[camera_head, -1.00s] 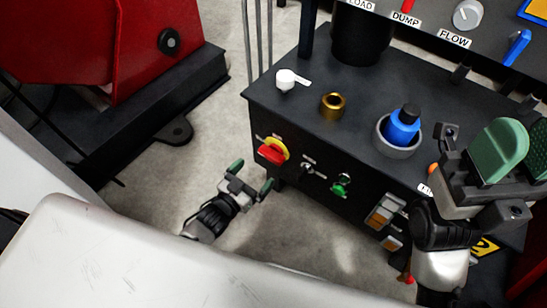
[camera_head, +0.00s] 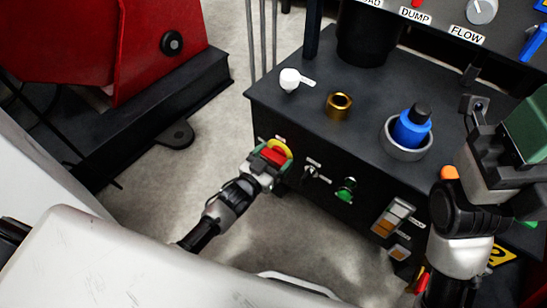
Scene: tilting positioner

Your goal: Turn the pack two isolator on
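A red isolator handle (camera_head: 275,154) on a yellow backing sits at the left of the black cabinet's front panel. The small labels there are too small to read. My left gripper (camera_head: 271,158) is at this handle, with its green-padded fingers apart on either side of the red part. The gripper partly hides the handle, and I cannot tell whether the fingers touch it. My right gripper (camera_head: 528,130) is at the right edge, partly out of frame and away from the handle. One green pad shows clearly, so its opening cannot be told.
The front panel also has a small toggle (camera_head: 311,172), a green knob (camera_head: 346,190) and rocker switches (camera_head: 391,217). On the cabinet top are a white lever (camera_head: 291,79), a brass ring (camera_head: 339,104) and a blue plug (camera_head: 411,128). Bare floor lies left of the cabinet.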

